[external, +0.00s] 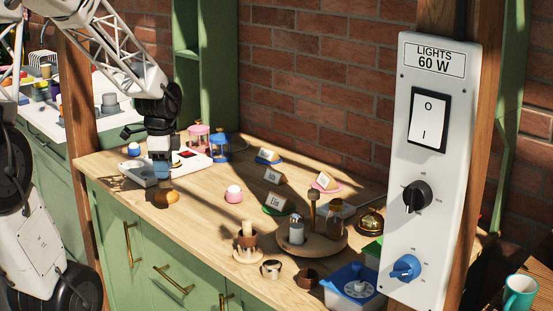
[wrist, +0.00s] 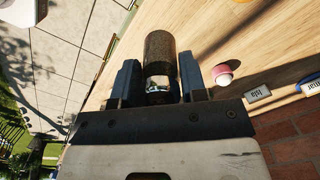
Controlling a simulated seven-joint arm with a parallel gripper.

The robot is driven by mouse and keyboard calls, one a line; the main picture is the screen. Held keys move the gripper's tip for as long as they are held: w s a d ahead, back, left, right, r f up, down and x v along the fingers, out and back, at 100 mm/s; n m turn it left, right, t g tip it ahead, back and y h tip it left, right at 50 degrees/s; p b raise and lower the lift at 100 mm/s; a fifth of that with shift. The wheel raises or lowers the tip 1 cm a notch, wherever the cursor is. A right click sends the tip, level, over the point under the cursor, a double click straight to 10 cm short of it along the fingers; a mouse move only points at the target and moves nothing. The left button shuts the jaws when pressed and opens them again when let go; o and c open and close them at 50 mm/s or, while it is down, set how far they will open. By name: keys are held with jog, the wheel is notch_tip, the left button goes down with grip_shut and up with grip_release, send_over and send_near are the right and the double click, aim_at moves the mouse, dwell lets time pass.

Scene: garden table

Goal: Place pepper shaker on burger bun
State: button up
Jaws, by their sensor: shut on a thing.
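My gripper (external: 161,168) is shut on the pepper shaker, a dark speckled cylinder with a shiny silver part, seen between the two fingers in the wrist view (wrist: 161,55). Only a sliver of an orange thing shows at the wrist view's top edge.
A grey tray (external: 139,174) lies left of my gripper. Pink and blue lanterns (external: 219,146) stand behind. Name cards, a round wooden tray (external: 325,247) and a blue box (external: 352,287) are farther right.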

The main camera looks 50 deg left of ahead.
jog(key=s+a+f+n, duration=0.1)
jog(key=s+a+f, duration=0.1)
jog(key=s, duration=0.4)
jog(key=shift+a+n, duration=0.3)
jog(key=shift+a, duration=0.1)
jog(key=shift+a+f, duration=0.1)
jog(key=shift+f, duration=0.05)
send_near(167, 195)
jog(key=shift+w+a, duration=0.3)
jog(key=shift+a, duration=0.25)
jog(key=shift+w+a, duration=0.25)
jog(key=shift+a, duration=0.25)
jog(key=shift+f, duration=0.1)
jog(key=shift+f, duration=1.75)
jog(key=shift+f, duration=0.15)
jog(key=o, duration=1)
jog(key=shift+c, duration=0.2)
jog(key=shift+r, duration=0.2)
